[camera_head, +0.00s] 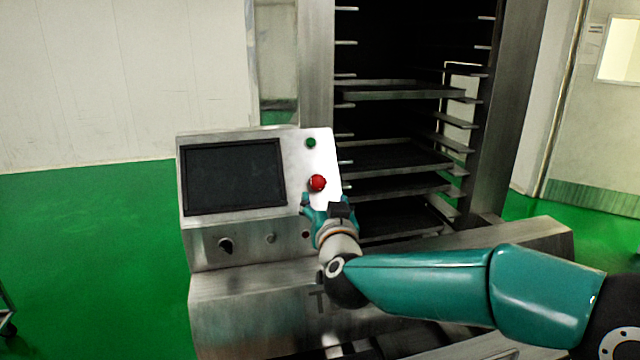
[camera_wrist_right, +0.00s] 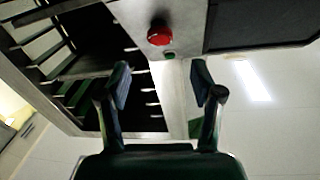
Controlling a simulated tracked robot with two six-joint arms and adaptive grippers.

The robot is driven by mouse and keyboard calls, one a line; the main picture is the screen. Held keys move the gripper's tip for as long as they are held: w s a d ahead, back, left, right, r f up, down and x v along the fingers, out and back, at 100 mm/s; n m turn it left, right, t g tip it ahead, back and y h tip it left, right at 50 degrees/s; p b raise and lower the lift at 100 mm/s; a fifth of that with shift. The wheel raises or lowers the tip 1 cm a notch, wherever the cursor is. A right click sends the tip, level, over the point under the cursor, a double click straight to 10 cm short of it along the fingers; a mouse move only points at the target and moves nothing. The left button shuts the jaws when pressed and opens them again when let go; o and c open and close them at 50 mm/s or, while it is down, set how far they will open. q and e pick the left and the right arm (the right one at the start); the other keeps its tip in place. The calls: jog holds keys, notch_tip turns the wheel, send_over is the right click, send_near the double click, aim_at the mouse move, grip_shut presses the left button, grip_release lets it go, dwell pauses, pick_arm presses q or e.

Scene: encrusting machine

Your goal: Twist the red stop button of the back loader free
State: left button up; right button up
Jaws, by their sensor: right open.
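The red stop button (camera_head: 317,183) sits on the right side of the sloped control panel (camera_head: 310,160), below a small green button (camera_head: 311,143). My right gripper (camera_head: 325,203) is just below the red button in the head view and partly hidden by its own wrist. In the right wrist view the open fingers (camera_wrist_right: 160,84) are apart, with nothing between them. The red button (camera_wrist_right: 160,34) shows beyond the fingertips, apart from them, with the green button (camera_wrist_right: 169,56) beside it. My left gripper is not in view.
A dark screen (camera_head: 233,177) fills the panel's left part. A black knob (camera_head: 225,245) and smaller controls are on the panel's lower front. A steel rack with several trays (camera_head: 390,156) stands behind on the right.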

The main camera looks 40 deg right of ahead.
aim_at(319, 183)
jog(key=p+x, duration=0.1)
jog(key=x, duration=0.7)
jog(key=shift+w+d+p, duration=0.15)
jog(key=shift+w+p, duration=0.05)
jog(key=shift+p, duration=0.1)
